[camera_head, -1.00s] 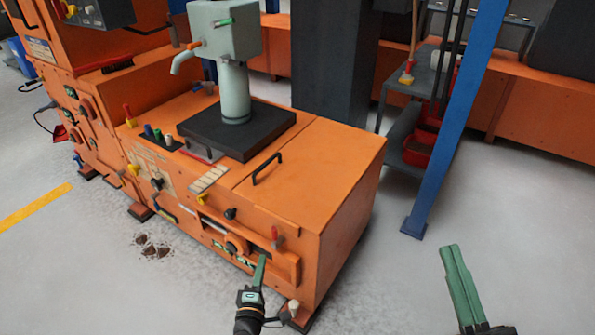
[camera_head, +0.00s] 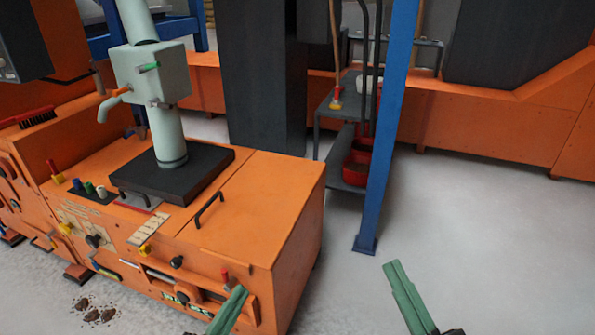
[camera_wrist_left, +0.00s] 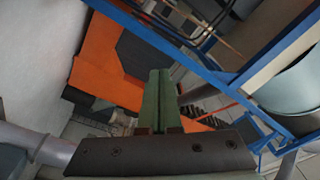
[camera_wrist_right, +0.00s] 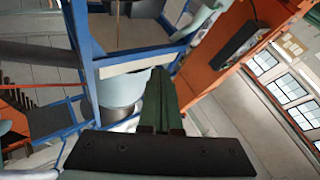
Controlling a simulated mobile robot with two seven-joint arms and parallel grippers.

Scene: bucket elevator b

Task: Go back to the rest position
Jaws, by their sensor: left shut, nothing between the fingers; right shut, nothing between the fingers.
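My left gripper (camera_head: 230,308) shows at the bottom of the head view, in front of the orange machine cabinet (camera_head: 262,200). Its green fingers are together with nothing between them; whether they touch the cabinet front I cannot tell. It also shows shut in the left wrist view (camera_wrist_left: 158,85). My right gripper (camera_head: 397,280) is at the bottom right of the head view, over bare floor and apart from the cabinet. Its green fingers are shut and empty, as in the right wrist view (camera_wrist_right: 158,85).
A blue post (camera_head: 387,130) stands behind my right gripper. A grey shelf cart (camera_head: 345,172) with red bins (camera_head: 356,170) is beside it. Brown debris (camera_head: 92,308) lies on the floor at left. The floor at right (camera_head: 480,240) is clear.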

